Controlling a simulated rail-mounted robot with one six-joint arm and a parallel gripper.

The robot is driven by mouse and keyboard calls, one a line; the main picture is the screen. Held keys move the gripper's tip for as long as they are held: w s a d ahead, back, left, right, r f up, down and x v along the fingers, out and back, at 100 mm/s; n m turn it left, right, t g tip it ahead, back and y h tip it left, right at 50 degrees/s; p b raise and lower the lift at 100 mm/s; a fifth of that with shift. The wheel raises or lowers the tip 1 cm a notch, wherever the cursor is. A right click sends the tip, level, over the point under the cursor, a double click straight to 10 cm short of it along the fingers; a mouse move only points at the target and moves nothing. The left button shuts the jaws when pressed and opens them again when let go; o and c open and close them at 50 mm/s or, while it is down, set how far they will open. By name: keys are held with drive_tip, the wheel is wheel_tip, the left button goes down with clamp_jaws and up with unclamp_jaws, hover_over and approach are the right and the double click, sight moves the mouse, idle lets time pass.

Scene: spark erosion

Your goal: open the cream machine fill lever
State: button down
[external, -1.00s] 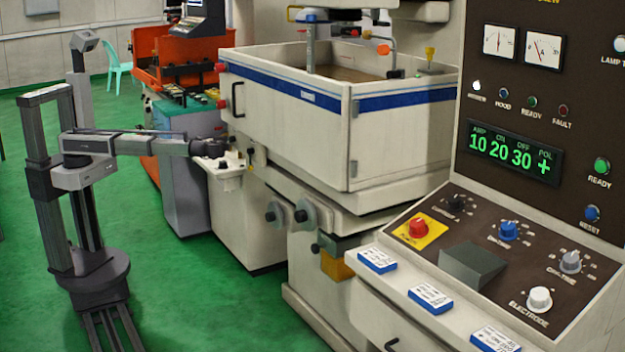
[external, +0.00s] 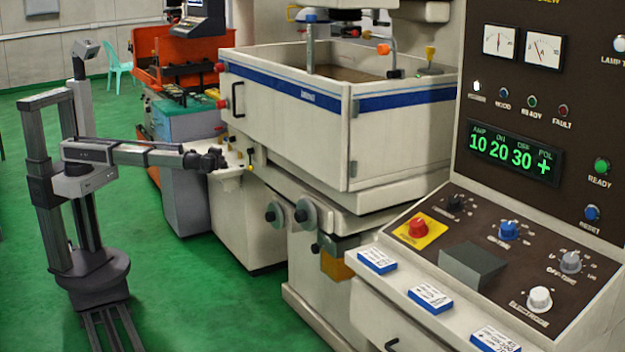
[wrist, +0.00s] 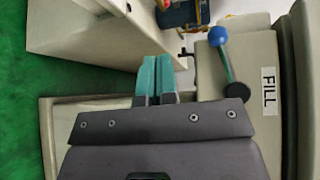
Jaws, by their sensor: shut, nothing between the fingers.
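In the wrist view, the fill lever has a blue ball knob (wrist: 218,36), a thin stem and a dark round hub (wrist: 238,92). It is mounted on a cream panel beside a FILL label (wrist: 268,90). The stem slants from the hub to the upper left of the picture. My gripper (wrist: 155,62) shows its two teal fingers close together and empty, left of the lever and apart from it. In the external view, my gripper (external: 222,160) is at the left side of the cream machine (external: 290,130). I cannot make out the fill lever there.
A yellow knob (external: 250,167) and other small knobs sit on the machine near my gripper. A grey-blue cabinet (external: 185,180) stands just behind the arm. Green floor (external: 190,290) is clear in front. The control console (external: 500,260) stands at the right.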

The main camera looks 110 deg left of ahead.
drive_tip(key=v, duration=0.2)
drive_tip(key=f+v, duration=0.1)
drive_tip(key=v, duration=0.2)
drive_tip(key=shift+w+d+f, duration=0.1)
drive_tip(key=shift+d, duration=0.05)
